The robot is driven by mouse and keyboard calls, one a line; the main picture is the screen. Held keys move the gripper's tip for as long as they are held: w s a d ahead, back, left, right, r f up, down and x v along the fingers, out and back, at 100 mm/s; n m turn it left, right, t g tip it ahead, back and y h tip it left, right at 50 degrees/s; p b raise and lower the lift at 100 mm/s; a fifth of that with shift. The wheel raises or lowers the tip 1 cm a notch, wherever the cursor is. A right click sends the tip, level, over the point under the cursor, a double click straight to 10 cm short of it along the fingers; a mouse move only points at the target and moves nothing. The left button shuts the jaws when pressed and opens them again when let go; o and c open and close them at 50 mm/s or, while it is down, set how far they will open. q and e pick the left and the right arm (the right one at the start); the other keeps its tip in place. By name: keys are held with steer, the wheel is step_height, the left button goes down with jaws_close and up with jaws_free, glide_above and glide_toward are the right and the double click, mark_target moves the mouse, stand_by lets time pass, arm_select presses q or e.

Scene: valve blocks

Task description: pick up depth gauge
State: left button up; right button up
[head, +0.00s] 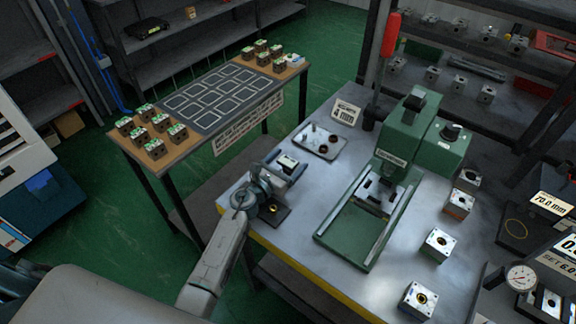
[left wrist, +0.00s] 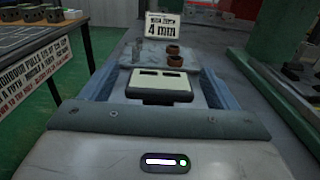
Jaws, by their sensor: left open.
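My left gripper (head: 284,170) is over the left edge of the metal bench. Its two blue-grey fingers are open in the left wrist view (left wrist: 158,92). Between them, in that view, is a pale block with two dark slots (left wrist: 160,85), which may be the depth gauge; its pale top also shows in the head view (head: 287,162). Its lower part is hidden, and I cannot tell whether the fingers touch it. A round dial gauge (head: 520,276) stands at the far right of the bench. My right gripper is not in view.
A tray (head: 320,144) with small brown rings and a "4 mm" sign (head: 346,112) stand beyond the gripper. A green press (head: 372,215) stands to the right. Several valve blocks (head: 438,243) line the bench's right side. A side table (head: 183,146) holds more blocks.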

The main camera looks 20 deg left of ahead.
arm_select(q)
steer(key=shift+w, duration=0.15)
steer(key=shift+c, duration=0.2)
steer(key=c, duration=1.1)
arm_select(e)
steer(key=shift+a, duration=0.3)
arm_select(q)
steer(key=shift+r, duration=0.15)
